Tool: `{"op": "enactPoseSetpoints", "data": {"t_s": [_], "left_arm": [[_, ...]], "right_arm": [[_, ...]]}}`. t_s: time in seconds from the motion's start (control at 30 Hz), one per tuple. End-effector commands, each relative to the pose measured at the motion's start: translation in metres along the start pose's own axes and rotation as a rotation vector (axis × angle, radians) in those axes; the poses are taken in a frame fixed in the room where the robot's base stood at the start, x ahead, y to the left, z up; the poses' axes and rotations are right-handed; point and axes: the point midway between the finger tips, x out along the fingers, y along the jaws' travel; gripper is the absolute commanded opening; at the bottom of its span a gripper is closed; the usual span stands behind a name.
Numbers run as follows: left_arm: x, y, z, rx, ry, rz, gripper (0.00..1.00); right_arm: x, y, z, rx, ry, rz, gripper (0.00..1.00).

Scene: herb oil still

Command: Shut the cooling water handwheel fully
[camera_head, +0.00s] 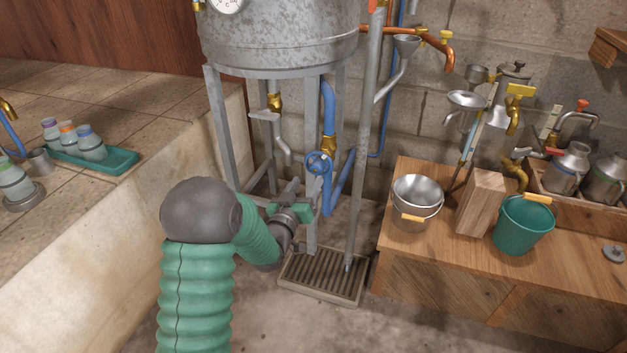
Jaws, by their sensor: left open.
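A small blue handwheel (318,161) sits on the blue water pipe (328,105) under the metal still, just below a brass fitting (328,145). My left arm comes up from the lower left in a green ribbed sleeve. My left gripper (306,194) is open, just below and to the left of the handwheel. In the picture its fingers come close to the wheel's lower edge. I cannot tell whether they touch it. Nothing shows between the fingers. My right gripper is not in view.
The still (275,45) stands on grey metal legs close around the handwheel. A grey upright pipe (365,140) is just to the right. A floor grate (322,278) lies below. A wooden bench (440,265) with buckets is at right, a tiled ledge (110,85) at left.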

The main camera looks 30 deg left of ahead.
Motion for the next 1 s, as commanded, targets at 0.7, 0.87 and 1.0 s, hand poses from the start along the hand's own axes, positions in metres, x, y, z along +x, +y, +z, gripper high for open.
{"op": "enactPoseSetpoints", "data": {"t_s": [0.7, 0.87, 1.0], "left_arm": [[0.054, 0.001, 0.000, -0.001, -0.001, 0.001, 0.38], [0.054, 0.001, 0.000, 0.000, -0.001, 0.000, 0.17], [0.054, 0.000, 0.000, 0.000, -0.001, 0.000, 0.00]], "right_arm": [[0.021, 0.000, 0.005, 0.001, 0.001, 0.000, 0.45], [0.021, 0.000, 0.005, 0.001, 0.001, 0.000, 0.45], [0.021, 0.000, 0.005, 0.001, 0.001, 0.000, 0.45]]}}
